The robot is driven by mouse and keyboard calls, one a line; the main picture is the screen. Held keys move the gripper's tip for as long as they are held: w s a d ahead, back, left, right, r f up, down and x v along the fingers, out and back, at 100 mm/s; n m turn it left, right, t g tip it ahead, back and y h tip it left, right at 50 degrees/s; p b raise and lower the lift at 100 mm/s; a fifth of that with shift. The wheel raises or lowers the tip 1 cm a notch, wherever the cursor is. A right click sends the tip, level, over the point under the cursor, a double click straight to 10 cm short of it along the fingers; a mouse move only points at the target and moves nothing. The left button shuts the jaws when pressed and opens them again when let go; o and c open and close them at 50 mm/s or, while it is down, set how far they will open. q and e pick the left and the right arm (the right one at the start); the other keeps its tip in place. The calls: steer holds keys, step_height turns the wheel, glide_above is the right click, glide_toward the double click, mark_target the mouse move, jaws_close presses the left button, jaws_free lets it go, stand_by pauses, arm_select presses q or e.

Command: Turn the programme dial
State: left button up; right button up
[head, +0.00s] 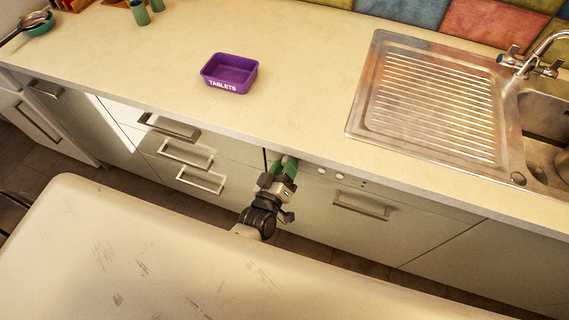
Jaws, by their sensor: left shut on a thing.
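My left gripper (284,164) has its green fingertips at the upper left of the dishwasher front (330,222), just under the worktop edge. It is shut on the programme dial, which the fingers and the gripper body hide, so I cannot tell which way the dial points. To the right of the fingers, small round controls (322,171) show on the panel. My right gripper is not in view.
The worktop (300,85) overhangs just above my left gripper. The dishwasher handle (361,205) sticks out at the right, and drawer handles (186,154) at the left. A purple tablets tub (232,85) and a steel sink drainer (430,95) are on top.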

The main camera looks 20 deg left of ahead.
arm_select(q)
steer(key=m+p, duration=0.1)
steer(key=m, duration=0.3)
steer(key=shift+d+m+p, duration=0.1)
steer(key=shift+m+p, duration=0.2)
steer(key=shift+m, duration=0.1)
stand_by(0.4)
steer(key=o, duration=0.9)
steer(key=s, duration=0.3)
steer(key=s+b, duration=0.1)
steer(key=s, duration=0.3)
steer(key=s+a, duration=0.1)
steer(key=s, duration=0.3)
steer(key=shift+w, duration=0.1)
